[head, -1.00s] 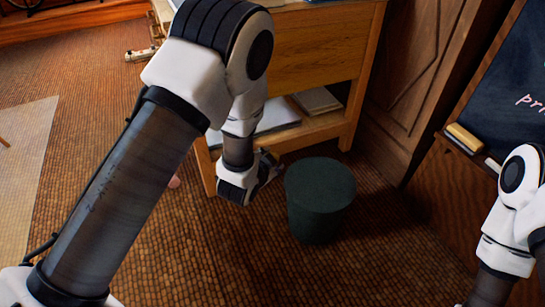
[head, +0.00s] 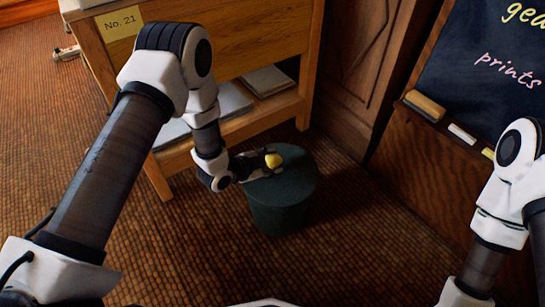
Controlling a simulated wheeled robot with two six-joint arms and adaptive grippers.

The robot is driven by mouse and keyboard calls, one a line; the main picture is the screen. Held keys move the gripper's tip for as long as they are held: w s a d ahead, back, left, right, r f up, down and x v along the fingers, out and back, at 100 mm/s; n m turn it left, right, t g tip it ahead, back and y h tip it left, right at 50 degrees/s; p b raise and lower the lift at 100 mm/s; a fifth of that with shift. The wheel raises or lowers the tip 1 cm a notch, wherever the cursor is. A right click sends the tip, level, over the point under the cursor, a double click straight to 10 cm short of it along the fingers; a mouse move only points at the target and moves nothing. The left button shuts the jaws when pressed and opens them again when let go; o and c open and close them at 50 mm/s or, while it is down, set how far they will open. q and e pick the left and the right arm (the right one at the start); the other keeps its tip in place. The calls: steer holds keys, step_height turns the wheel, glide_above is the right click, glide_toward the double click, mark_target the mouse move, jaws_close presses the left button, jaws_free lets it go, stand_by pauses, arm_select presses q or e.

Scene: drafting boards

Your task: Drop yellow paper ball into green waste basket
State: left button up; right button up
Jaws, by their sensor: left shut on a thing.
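The yellow paper ball (head: 274,160) is in the head view, at the tips of my left gripper (head: 268,163). The left gripper is shut on it. The green waste basket (head: 281,208) stands upright on the floor. Gripper and ball show over the far part of the basket's top; how high above it they are is hard to tell. The inside of the basket looks dark green and its depth cannot be made out. My right arm comes in at the right edge, but its gripper is out of the picture.
A wooden desk (head: 240,40) with a lower shelf holding papers (head: 268,81) stands behind the basket. A wooden cabinet (head: 350,70) is right of it. A chalkboard (head: 480,70) with an eraser (head: 425,105) and chalk (head: 462,133) on its ledge is at right. Floor before the basket is clear.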

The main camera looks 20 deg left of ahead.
arm_select(q)
step_height(320, 180, down, 4)
steer(key=b, duration=0.3)
steer(key=shift+f, duration=0.15)
arm_select(e)
step_height(320, 180, down, 4)
steer(key=shift+w+r, duration=0.1)
arm_select(q)
steer(key=o, duration=0.8)
steer(key=v, duration=1.2)
